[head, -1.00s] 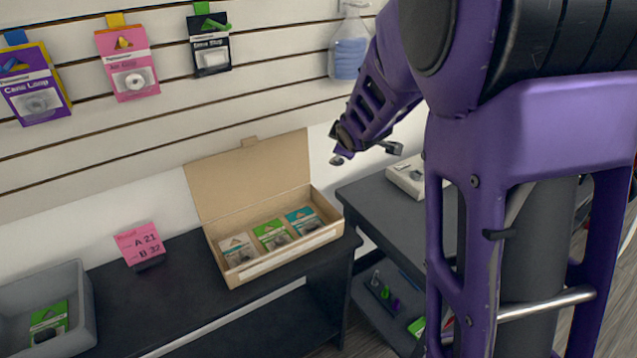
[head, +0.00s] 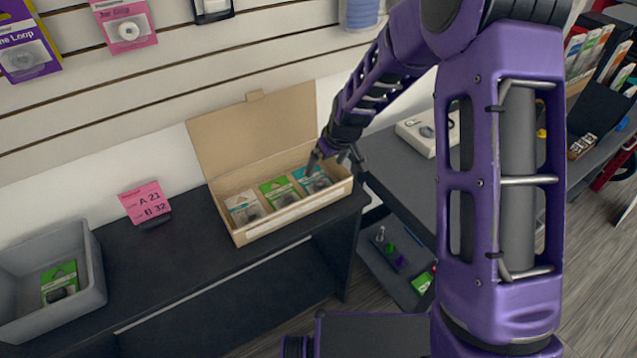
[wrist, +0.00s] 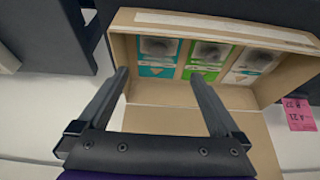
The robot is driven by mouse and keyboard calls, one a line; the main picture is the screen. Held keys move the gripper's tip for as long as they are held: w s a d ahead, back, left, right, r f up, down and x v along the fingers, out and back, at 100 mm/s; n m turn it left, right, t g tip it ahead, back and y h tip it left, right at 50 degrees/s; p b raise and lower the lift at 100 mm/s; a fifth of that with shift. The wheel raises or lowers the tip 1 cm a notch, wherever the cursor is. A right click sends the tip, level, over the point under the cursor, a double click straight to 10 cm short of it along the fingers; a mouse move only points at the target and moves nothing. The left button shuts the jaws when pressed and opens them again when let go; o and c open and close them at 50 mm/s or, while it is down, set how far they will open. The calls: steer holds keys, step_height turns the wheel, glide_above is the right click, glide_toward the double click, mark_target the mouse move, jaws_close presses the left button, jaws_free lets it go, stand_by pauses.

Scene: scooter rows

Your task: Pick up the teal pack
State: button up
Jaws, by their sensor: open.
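The teal pack (head: 313,179) stands at the right end of the open cardboard box, beside a green pack (head: 278,191). In the wrist view the teal pack (wrist: 158,56) is at the left end of the row. My gripper (head: 335,157) is above the right end of the box, close to the teal pack. In the wrist view my gripper (wrist: 162,80) is open, with nothing between its fingers. The fingers point toward the packs; I cannot tell whether either touches the box.
A pink card (head: 145,202) and a grey bin (head: 95,270) are to the left. A white box (head: 432,136) is on the right-hand table.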

mark_target(318, 178)
steer(key=x, duration=0.8)
steer(key=shift+w+a+f, duration=0.15)
steer(key=shift+w+f, duration=0.1)
steer(key=shift+w, duration=0.2)
steer(key=c, duration=1.4)
